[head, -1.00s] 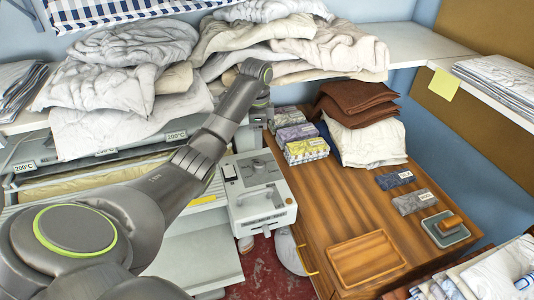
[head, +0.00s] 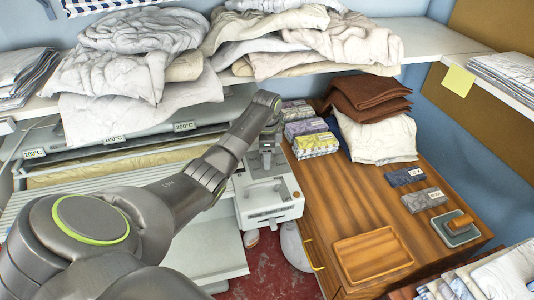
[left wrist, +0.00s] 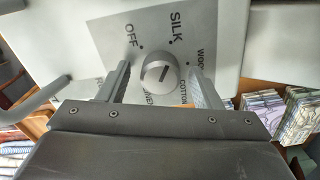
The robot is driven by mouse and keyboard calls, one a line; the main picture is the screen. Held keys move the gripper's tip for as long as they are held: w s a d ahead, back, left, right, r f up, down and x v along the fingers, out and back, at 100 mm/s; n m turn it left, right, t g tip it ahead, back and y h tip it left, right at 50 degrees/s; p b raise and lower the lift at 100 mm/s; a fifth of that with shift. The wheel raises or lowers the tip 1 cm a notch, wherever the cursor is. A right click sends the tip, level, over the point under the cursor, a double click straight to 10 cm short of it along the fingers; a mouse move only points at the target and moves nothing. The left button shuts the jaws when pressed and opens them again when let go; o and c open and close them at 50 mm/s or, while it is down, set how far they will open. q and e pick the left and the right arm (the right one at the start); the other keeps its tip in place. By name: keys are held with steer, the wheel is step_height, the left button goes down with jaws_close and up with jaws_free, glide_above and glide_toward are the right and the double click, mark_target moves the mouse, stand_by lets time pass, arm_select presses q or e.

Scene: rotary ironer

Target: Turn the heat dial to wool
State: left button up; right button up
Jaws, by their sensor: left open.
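The heat dial (left wrist: 158,73) is a round grey knob on a grey plate in the left wrist view. OFF is at its upper left, SILK above it, and WOOL, partly covered by a finger, at its upper right. COTTON and LINEN are partly hidden lower down. A ridge crosses the knob at a slant; I cannot tell which label it marks. My left gripper (left wrist: 160,86) is open, one finger on each side of the knob, with gaps showing. In the head view my left gripper (head: 267,152) is above the white control box (head: 272,204) and hides the dial. My right gripper is not in view.
A wooden cabinet (head: 345,205) stands right of the box, with small patterned packs (head: 315,143), folded brown cloth (head: 368,100) and a wooden tray (head: 372,255) on it. A shelf of crumpled linen (head: 140,70) runs behind my arm. The ironer's roller (head: 110,168) lies left.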

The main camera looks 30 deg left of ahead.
arm_select(q)
steer(key=shift+f, duration=0.15)
steer(key=c, duration=1)
